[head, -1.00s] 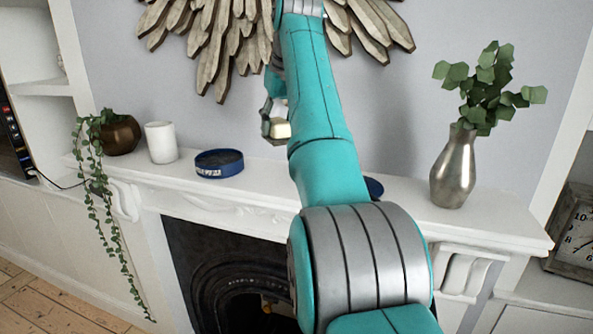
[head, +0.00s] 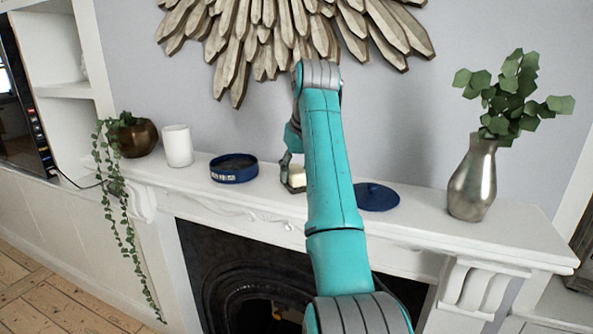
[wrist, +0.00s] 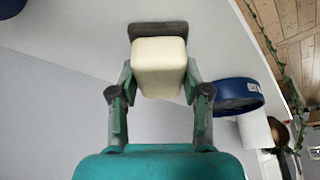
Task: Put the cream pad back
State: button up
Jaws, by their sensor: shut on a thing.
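The cream pad (wrist: 159,67) is a pale, rounded block in the middle of the wrist view. My gripper (wrist: 159,88) is shut on it, with one finger on each side. A dark flat patch (wrist: 158,28) shows at the pad's far end; I cannot tell whether it is part of the pad or a shadow. In the head view the pad (head: 297,178) is low at the white mantel shelf (head: 270,199), partly hidden by my arm and gripper (head: 293,176). Whether it touches the shelf is unclear.
An open blue round tin (head: 234,176) stands left of my gripper, and a blue lid (head: 376,198) lies to its right. A white cup (head: 178,147), a brown pot (head: 138,139) and a silver vase (head: 473,183) stand farther out. The shelf between tin and gripper is clear.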

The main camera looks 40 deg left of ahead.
jog(key=o, duration=1)
jog(key=v, duration=1.2)
jog(key=shift+r, duration=0.1)
